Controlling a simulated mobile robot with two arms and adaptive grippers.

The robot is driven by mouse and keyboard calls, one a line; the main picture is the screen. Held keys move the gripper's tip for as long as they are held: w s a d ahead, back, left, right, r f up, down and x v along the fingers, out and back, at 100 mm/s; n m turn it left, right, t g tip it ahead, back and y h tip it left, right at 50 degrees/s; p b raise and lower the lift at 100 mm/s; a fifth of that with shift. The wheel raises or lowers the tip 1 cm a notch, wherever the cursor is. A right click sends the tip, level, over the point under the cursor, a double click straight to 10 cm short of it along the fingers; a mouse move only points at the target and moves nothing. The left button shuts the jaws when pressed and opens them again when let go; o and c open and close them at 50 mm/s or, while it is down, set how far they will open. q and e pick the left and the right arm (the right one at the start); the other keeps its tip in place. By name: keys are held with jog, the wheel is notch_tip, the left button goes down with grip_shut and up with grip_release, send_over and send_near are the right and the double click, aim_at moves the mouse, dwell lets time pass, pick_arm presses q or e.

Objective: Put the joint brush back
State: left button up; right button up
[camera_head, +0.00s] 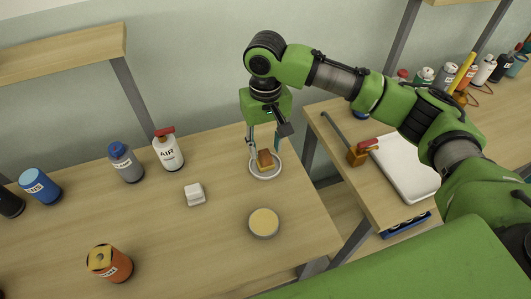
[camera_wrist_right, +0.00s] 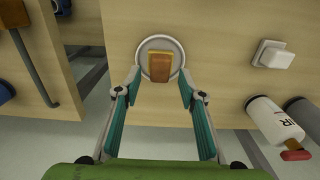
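A small brown and orange block, which looks like the joint brush (camera_head: 265,159), sits in a round pale dish (camera_head: 257,174) near the right end of the left table. The wrist view shows the brush (camera_wrist_right: 160,67) over the middle of the dish (camera_wrist_right: 147,44). My right gripper (camera_head: 265,149) points down over the dish. Its fingers (camera_wrist_right: 160,84) are spread, one on each side of the brush, with gaps visible in the wrist view. Whether the fingertips reach down to the brush's height is hard to tell. My left gripper is out of view.
A round tin with a tan top (camera_head: 263,222) and a white block (camera_head: 194,194) stand near the dish. Several cans and bottles, including an AIR bottle (camera_head: 168,153), stand further left. A gap separates this table from the right one, which holds a white tray (camera_head: 405,168) and an orange-headed tool (camera_head: 357,154).

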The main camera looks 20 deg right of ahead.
aim_at(265, 154)
notch_tip(265, 154, up, 8)
jog(key=shift+r, duration=0.15)
dwell(0.5)
